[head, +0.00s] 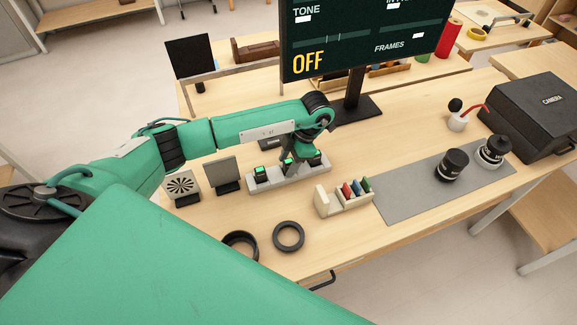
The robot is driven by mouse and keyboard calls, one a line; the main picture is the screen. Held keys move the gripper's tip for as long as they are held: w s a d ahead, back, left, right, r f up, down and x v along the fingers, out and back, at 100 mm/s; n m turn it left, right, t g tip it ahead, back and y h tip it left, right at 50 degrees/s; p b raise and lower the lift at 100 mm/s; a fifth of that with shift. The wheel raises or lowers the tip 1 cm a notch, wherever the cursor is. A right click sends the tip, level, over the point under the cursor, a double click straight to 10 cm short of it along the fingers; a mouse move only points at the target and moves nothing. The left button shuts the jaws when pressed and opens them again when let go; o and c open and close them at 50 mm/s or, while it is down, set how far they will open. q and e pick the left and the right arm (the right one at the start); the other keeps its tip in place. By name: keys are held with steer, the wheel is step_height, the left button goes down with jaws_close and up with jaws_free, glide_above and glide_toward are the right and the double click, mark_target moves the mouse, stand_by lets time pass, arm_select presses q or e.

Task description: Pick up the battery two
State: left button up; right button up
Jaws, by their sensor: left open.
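A light grey battery holder (285,182) stands on the wooden table, with black, green-topped batteries upright in a row. The left battery (261,174), the middle battery (288,166) and the right battery (315,158) show. No number is legible, so I cannot tell by marking which is battery two. My left gripper (296,152) points down over the middle and right part of the row. It is open. Its fingers are small and partly merge with the dark batteries, so I cannot tell whether they touch one. My right gripper is out of view.
A fan-pattern card (181,185) and a grey panel (222,173) stand left of the holder. Black rings (289,236) lie in front. A small rack (351,197), a grey mat (408,197) with lenses and a camera box (535,112) are right. A monitor (365,35) stands behind.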

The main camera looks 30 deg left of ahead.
mark_target(289, 161)
arm_select(q)
jaws_close()
step_height(289, 161, up, 20)
stand_by(0.9)
